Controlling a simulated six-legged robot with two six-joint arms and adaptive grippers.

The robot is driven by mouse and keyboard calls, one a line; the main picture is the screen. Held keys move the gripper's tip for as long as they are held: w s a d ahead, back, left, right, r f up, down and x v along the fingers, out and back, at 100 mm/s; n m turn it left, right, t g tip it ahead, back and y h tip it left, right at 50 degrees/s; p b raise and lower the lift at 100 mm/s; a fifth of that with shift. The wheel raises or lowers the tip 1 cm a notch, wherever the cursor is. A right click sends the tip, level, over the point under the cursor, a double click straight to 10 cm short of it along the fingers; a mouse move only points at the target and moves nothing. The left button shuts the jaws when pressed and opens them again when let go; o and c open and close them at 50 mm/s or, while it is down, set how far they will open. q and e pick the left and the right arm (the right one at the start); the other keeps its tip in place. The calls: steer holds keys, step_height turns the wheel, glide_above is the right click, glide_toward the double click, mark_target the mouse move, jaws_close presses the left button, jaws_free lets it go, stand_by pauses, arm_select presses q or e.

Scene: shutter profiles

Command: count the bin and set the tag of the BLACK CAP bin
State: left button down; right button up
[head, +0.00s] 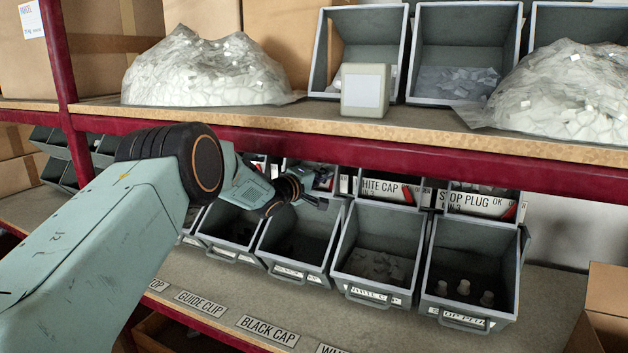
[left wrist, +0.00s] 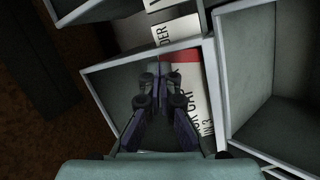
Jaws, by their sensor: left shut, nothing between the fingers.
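The BLACK CAP bin (head: 297,262) stands on the lower shelf, behind the BLACK CAP shelf label (head: 267,331). Its inside is dark, and I cannot count what lies in it. My left gripper (head: 318,201) is shut and empty, over the back of this bin. In the left wrist view the shut fingers (left wrist: 161,78) are in front of a white tag (left wrist: 196,100) with a red part, reading "CK CAP" and "IN 3". The fingers hide part of the tag. I cannot tell whether they touch it. My right gripper is not in view.
The WHITE CAP bin (head: 378,255) and STOP PLUG bin (head: 470,265) stand to the right, with tags behind them. The red upper shelf beam (head: 420,160) runs close above my left gripper. Bags of white parts and open bins stand on the upper shelf.

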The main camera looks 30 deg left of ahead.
arm_select(q)
steer(key=s+a+r, duration=0.1)
steer(key=s, duration=1)
steer(key=shift+s+a+r, duration=0.15)
steer(key=shift+s+a, duration=0.05)
steer(key=shift+s, duration=0.15)
stand_by(0.4)
